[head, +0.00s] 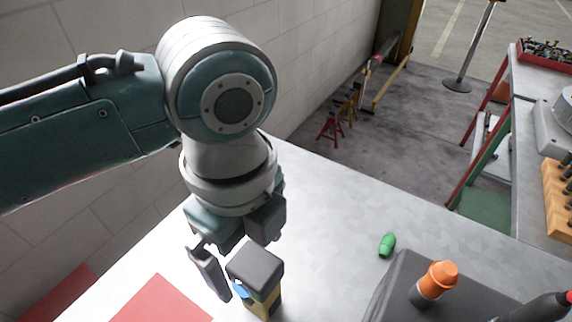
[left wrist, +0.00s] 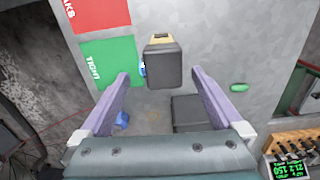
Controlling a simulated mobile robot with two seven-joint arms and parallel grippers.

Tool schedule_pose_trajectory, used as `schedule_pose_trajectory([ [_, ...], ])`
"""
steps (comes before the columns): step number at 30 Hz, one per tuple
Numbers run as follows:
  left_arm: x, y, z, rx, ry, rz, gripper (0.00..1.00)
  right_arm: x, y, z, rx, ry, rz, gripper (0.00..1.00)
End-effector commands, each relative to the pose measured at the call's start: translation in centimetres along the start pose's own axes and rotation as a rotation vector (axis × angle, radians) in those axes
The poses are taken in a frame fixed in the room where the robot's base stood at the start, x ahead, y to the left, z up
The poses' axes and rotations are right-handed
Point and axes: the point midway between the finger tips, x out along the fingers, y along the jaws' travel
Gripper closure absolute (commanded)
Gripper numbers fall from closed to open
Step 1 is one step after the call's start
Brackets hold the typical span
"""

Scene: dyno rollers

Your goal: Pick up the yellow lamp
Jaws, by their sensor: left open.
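The yellow lamp (head: 266,300) stands on the pale table in the head view, with a dark grey block-shaped top and a yellow body below. It also shows in the left wrist view (left wrist: 163,68), dark with a yellow edge, in the gap between my fingers. My left gripper (head: 238,246) is open, pointing down at the lamp, with one finger on each side in the left wrist view (left wrist: 160,76). I cannot tell whether either finger touches it. The lamp's lower part is cut off by the head view's bottom edge.
A small blue thing (head: 240,289) shows beside the lamp. A red sheet (head: 160,302) lies left, and a green sheet (left wrist: 108,60) adjoins it. A green piece (head: 387,245) and an orange-topped item (head: 436,283) are right. The table between lamp and green piece is clear.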

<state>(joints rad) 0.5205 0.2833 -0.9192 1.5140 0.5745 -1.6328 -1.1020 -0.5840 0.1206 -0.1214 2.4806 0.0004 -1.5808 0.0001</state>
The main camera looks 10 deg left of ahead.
Motion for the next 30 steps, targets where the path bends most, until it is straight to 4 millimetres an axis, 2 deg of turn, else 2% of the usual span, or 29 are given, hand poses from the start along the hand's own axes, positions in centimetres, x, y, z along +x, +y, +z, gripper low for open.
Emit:
schedule_pose_trajectory([
  [7,3.7,-0.3,0.1,-0.001,-0.001,0.003,0.0,0.4,0.0,0.1,0.0,0.001,0.0,0.0],
  [10,4.3,-0.3,0.1,0.0,-0.001,0.001,0.0,0.4,0.0,0.1,0.001,0.001,0.001,0.0],
  [17,4.3,-0.3,0.1,0.0,0.0,-0.001,0.01,0.4,0.0,0.0,0.001,0.003,0.001,0.0],
  [30,4.2,-0.3,0.1,-0.001,-0.001,-0.001,0.51,0.4,0.1,-0.1,0.001,0.004,0.002,0.0],
])
